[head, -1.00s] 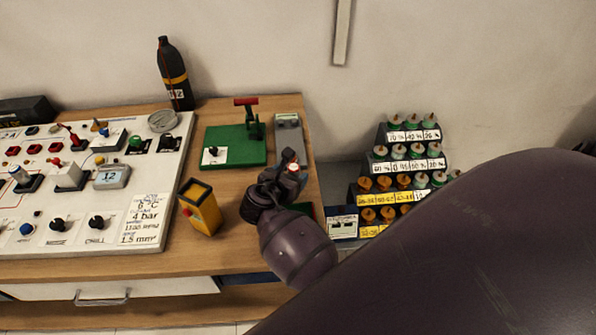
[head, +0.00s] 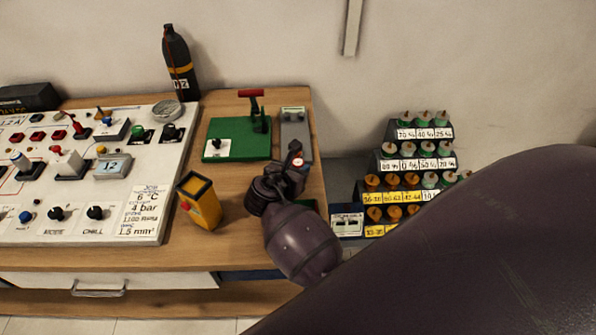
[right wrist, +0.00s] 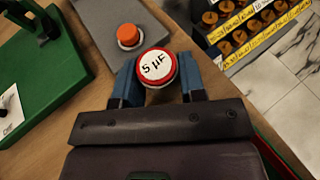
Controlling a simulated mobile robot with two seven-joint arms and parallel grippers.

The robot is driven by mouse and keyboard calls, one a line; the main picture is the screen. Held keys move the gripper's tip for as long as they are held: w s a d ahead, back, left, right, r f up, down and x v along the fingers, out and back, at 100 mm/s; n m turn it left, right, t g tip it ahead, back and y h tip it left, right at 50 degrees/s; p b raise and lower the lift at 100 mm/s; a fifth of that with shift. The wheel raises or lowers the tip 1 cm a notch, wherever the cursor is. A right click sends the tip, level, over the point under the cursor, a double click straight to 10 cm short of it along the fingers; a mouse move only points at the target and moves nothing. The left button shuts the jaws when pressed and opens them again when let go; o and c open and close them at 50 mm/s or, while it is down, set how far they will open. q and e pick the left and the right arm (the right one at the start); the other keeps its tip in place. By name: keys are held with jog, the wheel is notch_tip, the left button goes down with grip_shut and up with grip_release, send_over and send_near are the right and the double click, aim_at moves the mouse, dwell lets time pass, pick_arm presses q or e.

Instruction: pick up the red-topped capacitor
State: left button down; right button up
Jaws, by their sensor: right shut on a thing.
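The red-topped capacitor (right wrist: 157,67) has a white label reading "5 µF" ringed in red. In the right wrist view it sits between the two blue fingers of my right gripper (right wrist: 156,82), which is shut on it. Its body below the top is mostly hidden. In the head view its small red and white top (head: 298,162) shows at the tip of my right gripper (head: 295,160), over the right part of the wooden bench. I cannot tell whether it touches the bench. My left gripper is not in view.
A grey plate (right wrist: 100,30) with an orange button (right wrist: 128,35) lies just beyond the capacitor. A green board with a red-handled lever (head: 240,138) is left of it. A stepped rack (head: 418,162) is on the right.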

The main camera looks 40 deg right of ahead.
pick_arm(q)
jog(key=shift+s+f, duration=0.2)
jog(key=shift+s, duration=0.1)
pick_arm(e)
jog(key=shift+r, duration=0.1)
